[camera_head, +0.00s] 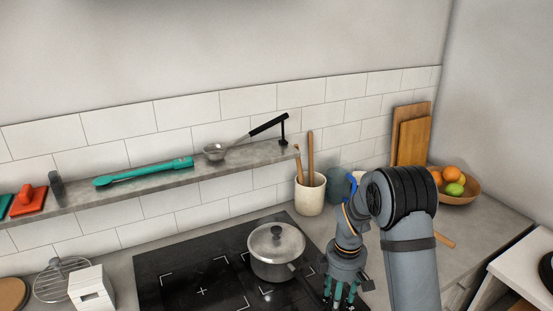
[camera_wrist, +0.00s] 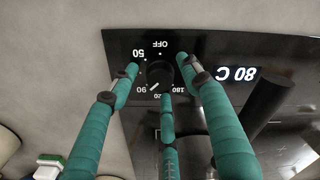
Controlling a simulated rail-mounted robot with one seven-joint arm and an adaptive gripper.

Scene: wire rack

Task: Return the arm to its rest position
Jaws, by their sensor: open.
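My arm reaches down at the right of the head view, bent at its elbow. My gripper (camera_head: 341,292) is low over the right front edge of the black cooktop (camera_head: 165,268), near the pot. In the wrist view its green fingers (camera_wrist: 160,78) are spread open, with nothing held between them. A black control knob (camera_wrist: 158,76) lies between the fingertips, with OFF and number marks around it. I cannot tell whether a finger touches it. A display (camera_wrist: 237,74) beside it reads 80 C, upside down in the picture.
A lidded pot (camera_head: 275,262) stands on the cooktop left of my gripper. A utensil crock (camera_head: 310,196), a blue-grey container (camera_head: 339,184) and a fruit bowl (camera_head: 462,192) stand behind my arm. A wall shelf (camera_head: 140,185) holds tongs (camera_head: 143,172) and a strainer (camera_head: 214,153).

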